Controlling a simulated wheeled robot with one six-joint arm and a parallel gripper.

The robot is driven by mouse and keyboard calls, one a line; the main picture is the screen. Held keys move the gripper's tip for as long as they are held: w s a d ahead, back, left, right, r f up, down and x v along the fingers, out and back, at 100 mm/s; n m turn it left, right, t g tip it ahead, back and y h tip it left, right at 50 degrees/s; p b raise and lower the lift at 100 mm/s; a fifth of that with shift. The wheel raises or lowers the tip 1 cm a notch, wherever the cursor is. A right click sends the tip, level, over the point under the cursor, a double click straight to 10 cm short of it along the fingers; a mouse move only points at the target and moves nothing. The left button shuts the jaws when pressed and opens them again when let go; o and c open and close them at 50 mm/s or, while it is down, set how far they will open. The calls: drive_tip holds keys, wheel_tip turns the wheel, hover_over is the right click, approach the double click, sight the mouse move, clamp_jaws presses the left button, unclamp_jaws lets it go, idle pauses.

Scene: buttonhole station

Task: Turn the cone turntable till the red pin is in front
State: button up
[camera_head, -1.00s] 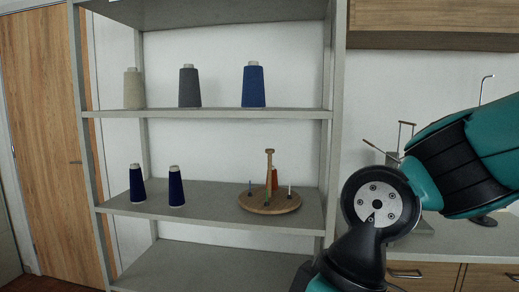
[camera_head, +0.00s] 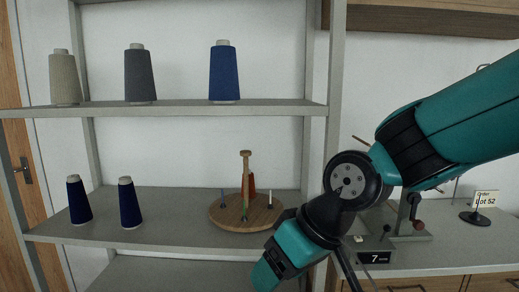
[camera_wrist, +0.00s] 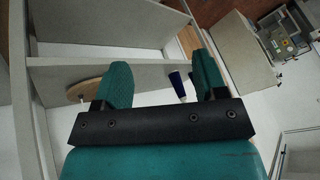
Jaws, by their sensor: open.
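The round wooden turntable (camera_head: 232,222) stands on the middle shelf, near its right end. It has an upright post with a crosspiece on top. A blue pin (camera_head: 223,196) is on its left, a dark pin with a pale top (camera_head: 270,198) on its right, and a green piece is at the front of the post. An orange-red piece (camera_head: 252,187) shows behind the post, partly hidden; I cannot tell if it is a pin or a cone. My gripper (camera_wrist: 162,72) is open in the wrist view, apart from the turntable (camera_wrist: 82,90), which is at the left there.
Two dark blue cones (camera_head: 79,202) (camera_head: 129,204) stand left on the middle shelf (camera_head: 165,230). Beige, grey and blue cones stand on the upper shelf (camera_head: 180,108). A blue cone (camera_wrist: 178,86) shows between my fingers, farther off. A counter with a machine is at right.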

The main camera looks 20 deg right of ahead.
drive_tip(key=w+d+r+m+t+p, duration=0.15)
drive_tip(key=w+t, duration=0.35)
drive_tip(key=w, duration=1.1)
drive_tip(key=m+t+h+p, duration=0.25)
drive_tip(key=t+p, duration=0.25)
drive_tip(key=t, duration=0.4)
approach(248, 154)
drive_tip(key=shift+h, duration=0.25)
drive_tip(key=w+p, duration=0.2)
drive_tip(key=w, duration=0.2)
drive_tip(key=w+a+p, duration=0.1)
drive_tip(key=w+p, duration=0.1)
drive_tip(key=w, duration=0.2)
drive_tip(key=w+p, duration=0.1)
drive_tip(key=w, duration=0.2)
drive_tip(key=shift+w+a+f+p, duration=0.1)
drive_tip(key=shift+w+a+p, duration=0.3)
